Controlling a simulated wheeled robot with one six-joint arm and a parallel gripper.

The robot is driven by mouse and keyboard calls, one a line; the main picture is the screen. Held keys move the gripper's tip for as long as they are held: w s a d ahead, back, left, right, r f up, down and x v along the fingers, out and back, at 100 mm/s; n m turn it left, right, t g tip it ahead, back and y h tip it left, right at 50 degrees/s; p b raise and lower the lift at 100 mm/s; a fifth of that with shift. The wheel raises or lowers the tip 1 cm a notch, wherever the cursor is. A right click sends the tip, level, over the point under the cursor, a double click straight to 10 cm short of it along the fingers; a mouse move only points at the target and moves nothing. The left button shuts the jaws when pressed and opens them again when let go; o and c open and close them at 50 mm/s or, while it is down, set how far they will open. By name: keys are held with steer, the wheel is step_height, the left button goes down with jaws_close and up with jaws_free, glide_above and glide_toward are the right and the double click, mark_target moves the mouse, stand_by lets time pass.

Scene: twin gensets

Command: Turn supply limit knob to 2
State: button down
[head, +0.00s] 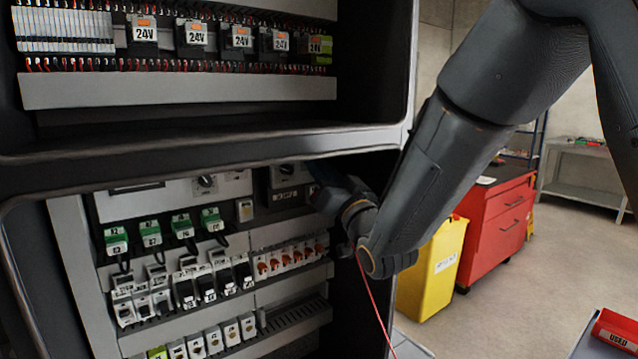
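The lower cabinet bay holds panels with knobs. One dark round knob (207,182) sits on a pale panel at the left. Another dark knob (286,169) sits on a dark panel further right, above a row of small pale markings. I cannot read either knob's label or setting, so I cannot tell which is the supply limit knob. My gripper (318,178) is at the right side of the bay, just right of the second knob. Its fingers are dark and partly lost against the shadow and my wrist. I cannot tell whether it touches anything.
Breakers (211,284) and green modules (151,233) fill the bay below the knobs. A thick cabinet ledge (220,150) runs above it. A thin red wire (373,300) hangs below my wrist. A yellow bin (432,270) and red cabinet (497,222) stand right, with open floor beyond.

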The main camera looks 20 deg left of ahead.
steer(key=shift+w+d+f+n+g+y+b, duration=0.1)
steer(key=shift+n+g+y+b, duration=0.25)
steer(key=shift+n+b, duration=0.5)
steer(key=shift+w+f+n+g+y+b, duration=0.1)
steer(key=shift+n+g+y+b, duration=0.25)
steer(key=shift+n+b, duration=0.45)
steer(key=shift+s+r+n, duration=0.1)
steer(key=shift+r+n, duration=0.05)
steer(key=shift+n, duration=0.3)
steer(key=c, duration=1.6)
jaws_free()
steer(key=shift+c, duration=0.2)
